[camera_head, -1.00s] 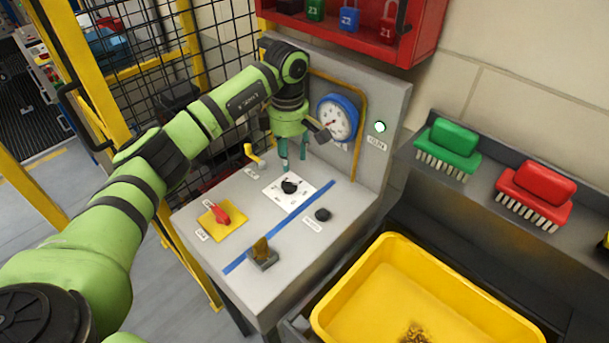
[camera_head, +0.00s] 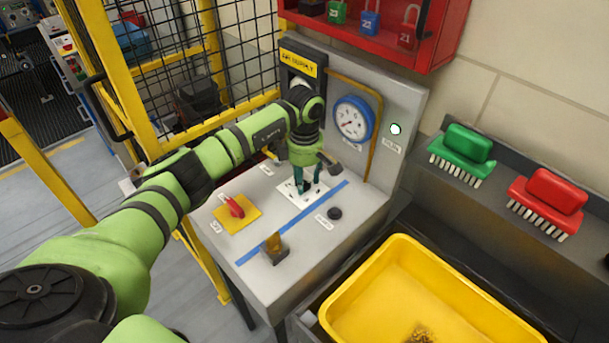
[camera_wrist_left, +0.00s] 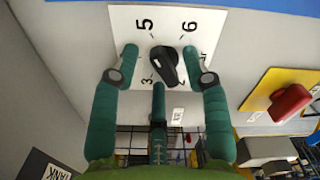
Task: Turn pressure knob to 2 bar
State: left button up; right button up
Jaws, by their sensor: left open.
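The black pressure knob (camera_wrist_left: 166,66) sits on a white plate (camera_wrist_left: 205,22) with printed numbers. In the left wrist view its long grip slants from upper left to lower right. In the head view my left gripper (camera_head: 307,188) is down at the white plate (camera_head: 289,194) and partly hides the knob. The pressure gauge (camera_head: 352,119) has a blue rim.
On the panel are a red switch on a yellow plate (camera_head: 248,218), a black button (camera_head: 335,214) and a brass-coloured part on a grey block (camera_head: 275,258). A yellow bin (camera_head: 345,315) stands at the right. A yellow-framed mesh fence (camera_head: 228,45) is behind my arm.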

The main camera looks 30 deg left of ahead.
pick_arm(q)
jog(key=c, duration=0.8)
grip_shut()
pick_arm(e)
jog(key=shift+s+f, duration=0.15)
jog(key=shift+s, duration=0.95)
jog(key=shift+f, duration=0.1)
